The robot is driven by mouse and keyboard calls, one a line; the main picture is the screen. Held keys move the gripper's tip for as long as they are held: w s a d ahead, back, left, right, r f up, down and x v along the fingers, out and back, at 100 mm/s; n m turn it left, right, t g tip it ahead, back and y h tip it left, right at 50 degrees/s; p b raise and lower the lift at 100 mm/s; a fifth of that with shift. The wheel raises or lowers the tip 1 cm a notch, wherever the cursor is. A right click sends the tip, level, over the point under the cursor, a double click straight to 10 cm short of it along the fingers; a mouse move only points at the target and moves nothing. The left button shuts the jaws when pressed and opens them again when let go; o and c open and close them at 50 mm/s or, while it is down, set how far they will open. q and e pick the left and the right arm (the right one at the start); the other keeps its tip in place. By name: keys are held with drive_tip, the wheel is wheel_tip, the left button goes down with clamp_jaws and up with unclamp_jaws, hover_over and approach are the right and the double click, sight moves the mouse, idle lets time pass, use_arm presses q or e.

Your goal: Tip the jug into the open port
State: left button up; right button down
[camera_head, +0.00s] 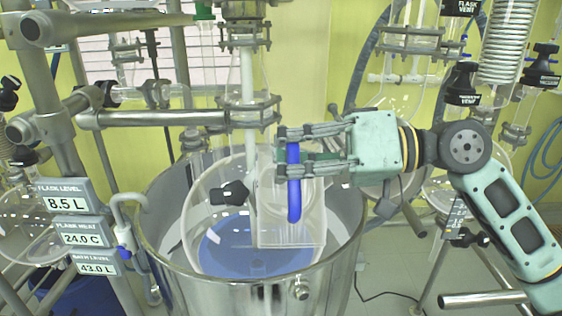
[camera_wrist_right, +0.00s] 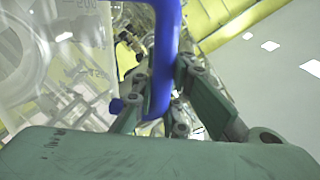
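A clear jug (camera_head: 268,228) with a blue handle (camera_head: 294,190) hangs in front of the glass reactor flask (camera_head: 215,215). It looks about upright; its contents are hard to make out through the glass. My right gripper (camera_head: 284,150) comes in from the right and its fingers are closed around the upper part of the handle. In the right wrist view the handle (camera_wrist_right: 165,60) runs between the fingers, with the graduated jug wall (camera_wrist_right: 70,70) to the left. I cannot pick out the open port for sure. My left gripper is not in view.
A steel bath (camera_head: 225,295) surrounds the flask, with blue liquid (camera_head: 250,245) low inside. Steel clamp bars (camera_head: 175,118) and a stirrer shaft (camera_head: 247,80) stand behind and left of the jug. Display tags (camera_head: 62,197) are at the left. A coil condenser (camera_head: 508,40) is upper right.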

sight(282, 224)
drive_tip(key=shift+s+f+n+t+b, duration=0.1)
drive_tip(key=shift+s+f+n+b, duration=0.15)
drive_tip(key=shift+f+b, duration=0.45)
drive_tip(key=shift+s+f+n+t+b, duration=0.1)
drive_tip(key=shift+s+f+n+b, duration=0.2)
drive_tip(key=shift+b, duration=0.65)
drive_tip(key=shift+s+f+n+t+b, duration=0.1)
drive_tip(key=shift+s+f+n+b, duration=0.15)
drive_tip(key=shift+f+b, duration=0.5)
drive_tip(key=f+n+b, duration=0.1)
drive_tip(key=f+b, duration=0.1)
drive_tip(key=b, duration=0.1)
drive_tip(key=f+n+b, duration=0.1)
drive_tip(key=f+b, duration=0.1)
drive_tip(key=b, duration=0.1)
drive_tip(key=s+f+n+y+b, duration=0.1)
drive_tip(key=f+n+b, duration=0.1)
drive_tip(key=b, duration=0.2)
drive_tip(key=shift+f, duration=0.35)
drive_tip(key=shift+b, duration=0.35)
drive_tip(key=shift+r+n, duration=0.5)
drive_tip(key=shift+w+r+n+t+y, duration=0.3)
drive_tip(key=shift+r+n+y, duration=0.1)
drive_tip(key=shift+r+n, duration=0.35)
drive_tip(key=shift+f, duration=0.1)
